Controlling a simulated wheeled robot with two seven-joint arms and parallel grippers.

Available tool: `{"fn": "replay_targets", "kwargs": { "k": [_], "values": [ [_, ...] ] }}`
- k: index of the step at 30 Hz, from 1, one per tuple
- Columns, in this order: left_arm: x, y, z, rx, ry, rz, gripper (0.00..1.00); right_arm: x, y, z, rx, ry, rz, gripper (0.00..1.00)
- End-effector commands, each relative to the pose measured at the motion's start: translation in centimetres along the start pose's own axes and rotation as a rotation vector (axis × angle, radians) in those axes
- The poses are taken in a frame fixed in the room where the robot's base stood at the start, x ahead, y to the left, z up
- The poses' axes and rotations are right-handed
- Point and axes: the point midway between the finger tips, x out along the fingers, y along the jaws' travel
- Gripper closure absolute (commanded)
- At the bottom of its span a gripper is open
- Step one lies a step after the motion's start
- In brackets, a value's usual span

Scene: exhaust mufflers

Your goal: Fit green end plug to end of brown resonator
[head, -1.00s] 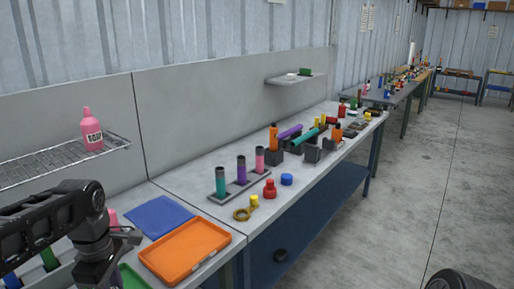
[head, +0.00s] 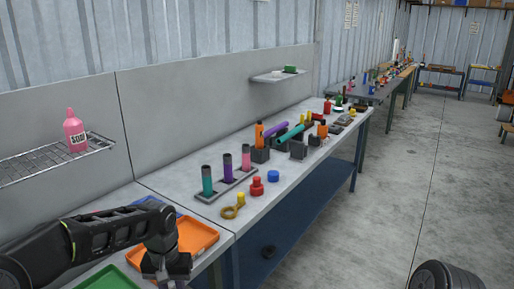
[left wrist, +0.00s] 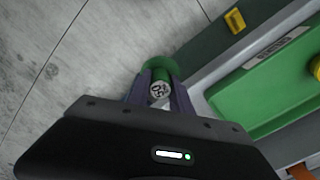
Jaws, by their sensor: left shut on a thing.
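My left gripper (head: 168,270) is low at the left front of the bench in the head view, beside the orange tray. In the left wrist view the left gripper's fingers (left wrist: 160,100) are closed around a green end plug (left wrist: 158,65) with a round white label bearing dark characters. The plug is held over the floor by the bench edge; it cannot be made out in the head view. I cannot pick out the brown resonator with certainty among the small parts farther along the bench. My right gripper is not in view.
An orange tray (head: 199,237) and a green tray (head: 108,279) lie near my left arm. A red part (head: 257,187), blue cap (head: 273,176) and yellow ring (head: 229,212) stand nearby. Open floor (head: 400,220) lies right.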

Motion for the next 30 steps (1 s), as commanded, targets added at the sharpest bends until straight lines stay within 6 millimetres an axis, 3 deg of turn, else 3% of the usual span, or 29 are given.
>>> {"fn": "replay_targets", "kwargs": {
  "k": [4, 13, 16, 20, 27, 30],
  "values": [
    [0.6, 1.3, 0.2, 0.027, 0.001, -0.001, 1.0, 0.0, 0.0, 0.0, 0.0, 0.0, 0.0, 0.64],
    [0.6, 1.3, 0.2, 0.025, 0.001, -0.001, 1.0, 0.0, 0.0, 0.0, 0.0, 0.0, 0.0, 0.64],
    [1.6, 1.2, 0.3, 0.022, -0.001, -0.005, 1.0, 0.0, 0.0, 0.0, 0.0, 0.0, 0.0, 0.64],
    [5.0, 1.0, 0.8, 0.018, -0.003, -0.013, 1.0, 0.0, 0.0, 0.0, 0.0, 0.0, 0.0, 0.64],
    [13.3, 1.0, 3.2, 0.021, -0.003, -0.01, 1.0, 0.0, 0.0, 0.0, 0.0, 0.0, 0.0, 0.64],
    [15.1, 1.1, 4.0, 0.023, -0.001, -0.003, 1.0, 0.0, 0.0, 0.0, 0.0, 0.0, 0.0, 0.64]
  ]
}}
